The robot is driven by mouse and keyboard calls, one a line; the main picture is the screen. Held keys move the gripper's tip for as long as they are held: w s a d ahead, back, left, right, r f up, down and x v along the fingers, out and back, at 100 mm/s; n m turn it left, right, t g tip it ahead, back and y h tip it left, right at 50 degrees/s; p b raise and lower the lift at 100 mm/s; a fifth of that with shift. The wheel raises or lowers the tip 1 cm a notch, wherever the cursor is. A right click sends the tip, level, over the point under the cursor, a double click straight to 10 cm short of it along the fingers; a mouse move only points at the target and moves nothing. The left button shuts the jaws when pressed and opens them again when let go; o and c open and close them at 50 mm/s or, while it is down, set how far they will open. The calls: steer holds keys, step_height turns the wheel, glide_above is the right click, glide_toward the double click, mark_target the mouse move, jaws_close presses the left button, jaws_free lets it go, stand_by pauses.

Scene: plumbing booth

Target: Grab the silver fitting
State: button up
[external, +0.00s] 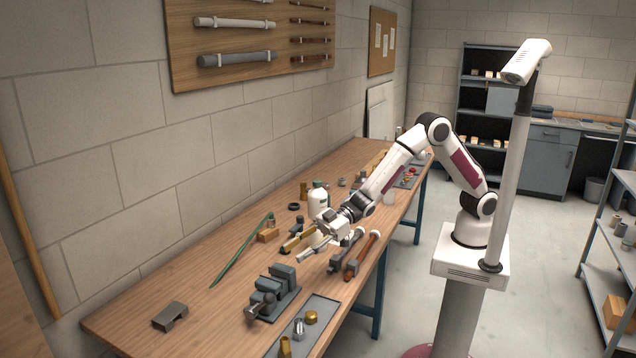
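A silver fitting (299,327) stands in the grey tray (322,338) at the table's near right edge. It is between two brass fittings, one (311,317) behind it and one (285,346) in front. My gripper (305,256) is low over the middle of the workbench, beyond the vise and well apart from the silver fitting. Its fingers point down and to the left; they are too small to tell whether they are open or shut. No object is clearly seen between them.
A grey vise (270,293) stands between my gripper and the near tray. Two wrenches, one red-handled (362,256), lie right of my gripper. A white bottle (318,203) stands behind it. A grey bracket (170,316) lies near left; the bench around it is clear.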

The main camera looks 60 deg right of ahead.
mark_target(302, 320)
steer(key=s+a+f+g, duration=0.1)
steer(key=s+a+f, duration=0.1)
steer(key=s+f, duration=0.1)
steer(key=s+a+f+n+g, duration=0.1)
steer(key=s+a+f, duration=0.1)
steer(key=f, duration=0.3)
steer(key=s+a+f+g, duration=0.1)
steer(key=s+a+f, duration=0.2)
steer(key=s+f, duration=0.1)
steer(key=shift+s+a+n, duration=0.1)
steer(key=shift+s+n, duration=0.2)
steer(key=shift+s, duration=0.3)
steer(key=shift+x, duration=1.3)
steer(key=shift+w, duration=0.15)
steer(key=shift+w+a+f, duration=0.15)
steer(key=shift+w+a, duration=0.2)
steer(key=shift+a, duration=0.3)
steer(key=shift+w+a+f, duration=0.15)
steer(key=shift+w+a, duration=0.15)
steer(key=shift+a, duration=0.35)
steer(key=shift+x, duration=1.1)
jaws_close()
